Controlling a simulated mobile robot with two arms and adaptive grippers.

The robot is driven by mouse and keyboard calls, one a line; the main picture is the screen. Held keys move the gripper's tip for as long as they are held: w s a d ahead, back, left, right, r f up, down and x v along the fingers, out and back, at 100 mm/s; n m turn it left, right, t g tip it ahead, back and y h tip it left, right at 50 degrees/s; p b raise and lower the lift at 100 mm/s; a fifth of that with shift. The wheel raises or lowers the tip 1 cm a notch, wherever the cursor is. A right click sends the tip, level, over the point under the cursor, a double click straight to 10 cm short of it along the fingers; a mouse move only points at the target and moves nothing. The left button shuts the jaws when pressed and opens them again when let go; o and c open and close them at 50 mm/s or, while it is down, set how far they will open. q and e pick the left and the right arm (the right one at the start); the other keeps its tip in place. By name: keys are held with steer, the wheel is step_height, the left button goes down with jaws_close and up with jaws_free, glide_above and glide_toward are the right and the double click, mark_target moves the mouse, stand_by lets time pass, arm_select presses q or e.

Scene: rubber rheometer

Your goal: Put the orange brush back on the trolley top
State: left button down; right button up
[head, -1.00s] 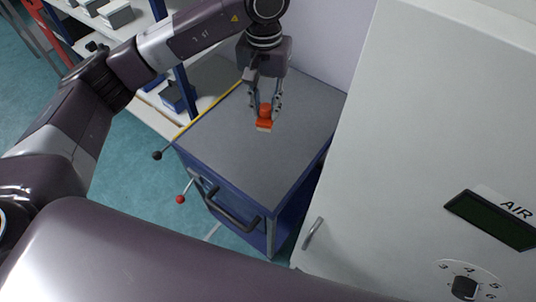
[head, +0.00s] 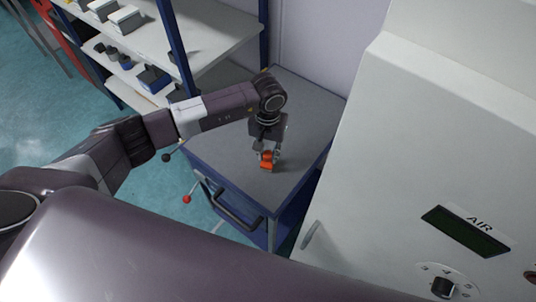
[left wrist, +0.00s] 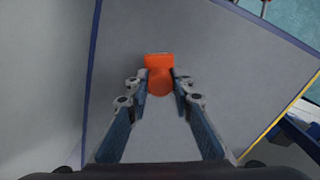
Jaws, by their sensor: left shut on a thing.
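The orange brush (head: 267,160) is between the fingers of my left gripper (head: 266,152), over the grey top of the blue trolley (head: 240,166). In the left wrist view the brush (left wrist: 158,66) sits at the fingertips, and my left gripper (left wrist: 159,84) is shut on it. The grey trolley top (left wrist: 225,55) fills the background behind it. The brush is low over the top; I cannot tell whether it touches the surface. My right gripper is not in view.
A white cabinet (head: 400,130) with an AIR display (head: 466,230) stands close to the trolley's right side. Shelves (head: 215,40) with boxes are behind on the left. The trolley top around the brush is clear.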

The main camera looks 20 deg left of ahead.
mark_target(268, 153)
arm_select(q)
step_height(268, 153, down, 2)
steer(key=shift+f, duration=0.1)
steer(key=c, duration=1.5)
jaws_free()
step_height(268, 153, up, 11)
steer(key=b, duration=0.4)
steer(key=shift+r+b, duration=0.35)
steer(key=shift+r, duration=0.25)
